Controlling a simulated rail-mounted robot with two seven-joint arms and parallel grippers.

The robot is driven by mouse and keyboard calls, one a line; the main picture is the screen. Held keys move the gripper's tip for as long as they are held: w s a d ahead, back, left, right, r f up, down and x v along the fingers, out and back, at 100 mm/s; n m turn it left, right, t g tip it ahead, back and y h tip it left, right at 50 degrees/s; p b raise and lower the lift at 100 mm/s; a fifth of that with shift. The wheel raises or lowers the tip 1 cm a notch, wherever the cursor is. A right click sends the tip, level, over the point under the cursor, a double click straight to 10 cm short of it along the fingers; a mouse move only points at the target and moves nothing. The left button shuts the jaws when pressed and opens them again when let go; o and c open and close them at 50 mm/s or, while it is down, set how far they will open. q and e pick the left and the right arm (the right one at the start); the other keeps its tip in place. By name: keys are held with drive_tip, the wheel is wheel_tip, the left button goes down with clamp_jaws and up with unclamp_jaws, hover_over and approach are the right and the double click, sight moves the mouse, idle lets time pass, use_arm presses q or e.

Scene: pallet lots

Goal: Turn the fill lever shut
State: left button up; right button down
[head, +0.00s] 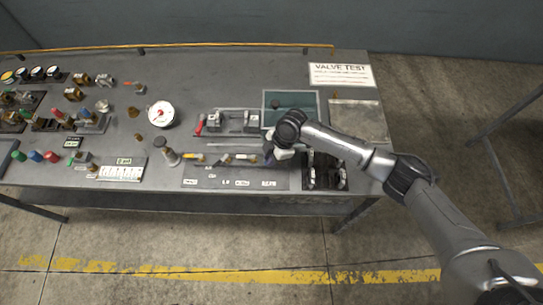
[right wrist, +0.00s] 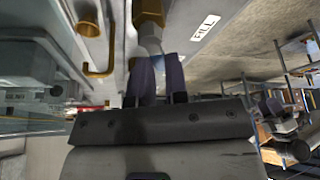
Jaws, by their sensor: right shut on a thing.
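The fill valve (right wrist: 149,12), a brass fitting with a pale grey piece below it, stands beside the white FILL label (right wrist: 205,27) in the right wrist view. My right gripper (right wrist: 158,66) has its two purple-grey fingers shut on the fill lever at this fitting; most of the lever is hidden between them. In the head view the right gripper (head: 269,152) is at the right end of the valve row near the bench's front edge, and my wrist hides the fill valve there. My left gripper is not in view.
Other yellow-handled valves (head: 195,157) stand in the row to the left; a yellow lever (right wrist: 96,46) is close by in the wrist view. A red-handled fixture (head: 228,122), a round gauge (head: 161,114) and a dark green panel (head: 292,101) are behind. The bench (head: 230,70) is clear at the back.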

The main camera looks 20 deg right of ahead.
drive_tip(key=m+p, duration=0.1)
drive_tip(key=m+t+p, duration=0.1)
drive_tip(key=w+m+p, duration=0.1)
drive_tip(key=p, duration=0.1)
drive_tip(key=shift+r+m, duration=0.25)
drive_tip(key=shift+m, duration=0.15)
drive_tip(key=shift+w+d+f+m+t+p, duration=0.1)
drive_tip(key=shift+w+d+m+t+p, duration=0.1)
drive_tip(key=shift+m+t+p, duration=0.35)
drive_tip(key=c, duration=1.1)
unclamp_jaws()
drive_tip(key=shift+f, duration=0.1)
